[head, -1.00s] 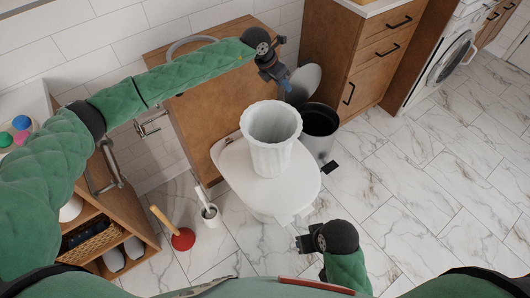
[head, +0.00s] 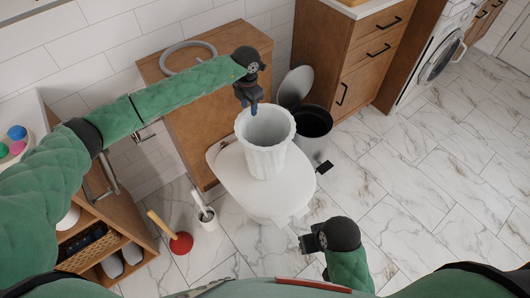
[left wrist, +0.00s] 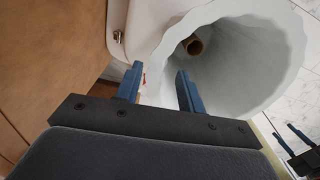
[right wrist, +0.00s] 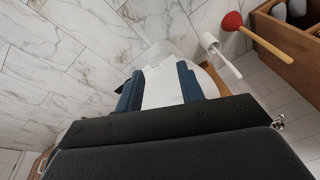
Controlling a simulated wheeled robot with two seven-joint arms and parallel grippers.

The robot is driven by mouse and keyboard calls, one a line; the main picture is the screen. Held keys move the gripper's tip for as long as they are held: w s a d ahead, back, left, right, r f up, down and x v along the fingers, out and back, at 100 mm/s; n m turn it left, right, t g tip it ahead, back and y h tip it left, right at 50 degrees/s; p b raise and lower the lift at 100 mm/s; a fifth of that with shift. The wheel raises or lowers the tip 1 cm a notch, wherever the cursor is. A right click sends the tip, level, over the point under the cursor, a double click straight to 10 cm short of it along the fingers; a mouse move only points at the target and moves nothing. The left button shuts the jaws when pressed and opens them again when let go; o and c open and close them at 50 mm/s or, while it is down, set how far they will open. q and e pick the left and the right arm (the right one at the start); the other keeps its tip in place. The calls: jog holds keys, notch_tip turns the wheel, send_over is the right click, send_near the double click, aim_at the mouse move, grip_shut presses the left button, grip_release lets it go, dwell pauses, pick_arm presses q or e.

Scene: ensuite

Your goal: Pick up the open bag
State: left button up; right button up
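The open bag (head: 266,150) is white with a scalloped rim and stands upright on the closed toilet lid (head: 240,182). In the left wrist view the bag (left wrist: 245,75) gapes open, with a brown cardboard roll (left wrist: 193,45) inside. My left gripper (head: 252,108) is at the bag's back-left rim; in the left wrist view its blue fingers (left wrist: 160,95) are apart, with the near rim between or just beyond them; contact is unclear.
A plunger (head: 181,243) and toilet brush (head: 207,215) stand left. Wooden cabinets (head: 365,45) are behind right. The marble floor (head: 430,190) at right is clear.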

aim_at(248, 111)
pick_arm(q)
jog(key=shift+s+a+f+p, duration=0.1)
jog(key=shift+a+f+p, duration=0.2)
jog(key=shift+f, duration=0.25)
notch_tip(248, 111, down, 2)
jog(key=shift+f, duration=0.25)
grip_shut()
pick_arm(e)
jog(key=shift+s+d+r+h, duration=0.15)
jog(key=shift+d+r, duration=0.1)
jog(key=shift+d, duration=0.2)
jog(key=shift+s+d+r+h, duration=0.15)
jog(key=shift+d+r, duration=0.1)
jog(key=shift+d, duration=0.2)
